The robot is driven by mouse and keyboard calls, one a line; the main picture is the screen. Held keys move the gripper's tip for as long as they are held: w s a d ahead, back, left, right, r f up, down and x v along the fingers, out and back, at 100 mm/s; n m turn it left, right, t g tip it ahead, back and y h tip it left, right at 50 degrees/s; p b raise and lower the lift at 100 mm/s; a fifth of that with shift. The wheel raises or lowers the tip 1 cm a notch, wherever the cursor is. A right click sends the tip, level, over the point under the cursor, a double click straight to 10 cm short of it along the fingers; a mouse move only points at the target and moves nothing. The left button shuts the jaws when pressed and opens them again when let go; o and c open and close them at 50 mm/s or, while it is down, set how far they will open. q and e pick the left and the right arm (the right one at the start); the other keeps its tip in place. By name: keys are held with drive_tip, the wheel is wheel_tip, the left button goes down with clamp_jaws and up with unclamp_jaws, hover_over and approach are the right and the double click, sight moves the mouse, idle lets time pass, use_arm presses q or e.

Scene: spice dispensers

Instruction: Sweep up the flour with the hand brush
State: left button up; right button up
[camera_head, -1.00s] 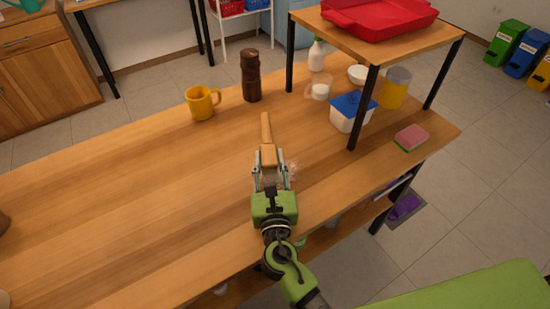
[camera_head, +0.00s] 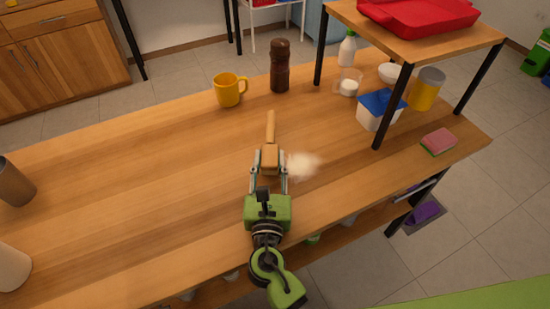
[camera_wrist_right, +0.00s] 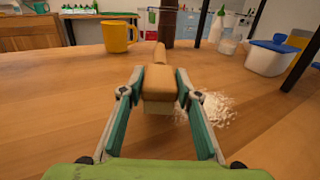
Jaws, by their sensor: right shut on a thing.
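The hand brush (camera_head: 270,135) has a light wooden handle and block; its handle points away from me toward the back of the table. My right gripper (camera_head: 269,168) is shut on the brush's block, one finger on each side. In the right wrist view the brush (camera_wrist_right: 159,82) sits between the fingertips of the gripper (camera_wrist_right: 156,95), with pale bristles low at the tabletop. The white flour (camera_head: 303,165) lies in a small pile just right of the brush; it also shows in the right wrist view (camera_wrist_right: 208,108). My left gripper is not in view.
A yellow mug (camera_head: 228,91) and a brown grinder (camera_head: 280,66) stand behind the brush. A blue-lidded tub (camera_head: 379,112), glass cup (camera_head: 348,83), white bottle (camera_head: 347,49) and yellow canister (camera_head: 426,89) stand by the raised shelf (camera_head: 440,45). A sponge (camera_head: 438,142) lies right. The table's left middle is clear.

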drive_tip(key=shift+s+d, duration=0.25)
drive_tip(key=shift+s, duration=0.4)
drive_tip(key=shift+w+d+r+p, duration=0.15)
drive_tip(key=shift+w+d+p, duration=0.2)
drive_tip(key=shift+d+p, duration=0.45)
drive_tip(key=shift+w+d, duration=0.25)
drive_tip(key=shift+d, duration=0.45)
drive_tip(key=shift+w+d+p, duration=0.2)
drive_tip(key=shift+d+p, duration=0.1)
drive_tip(key=shift+d, duration=0.2)
drive_tip(key=shift+w+d+p, duration=0.2)
drive_tip(key=shift+d+p, duration=0.05)
drive_tip(key=shift+d, duration=0.25)
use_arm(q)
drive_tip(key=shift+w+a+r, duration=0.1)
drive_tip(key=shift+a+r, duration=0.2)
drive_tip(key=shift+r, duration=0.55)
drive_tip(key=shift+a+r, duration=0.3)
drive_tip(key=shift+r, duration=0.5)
use_arm(e)
drive_tip(key=shift+w+d, duration=0.2)
drive_tip(key=shift+d, duration=0.35)
drive_tip(key=shift+w+d, duration=0.2)
drive_tip(key=shift+d, duration=0.35)
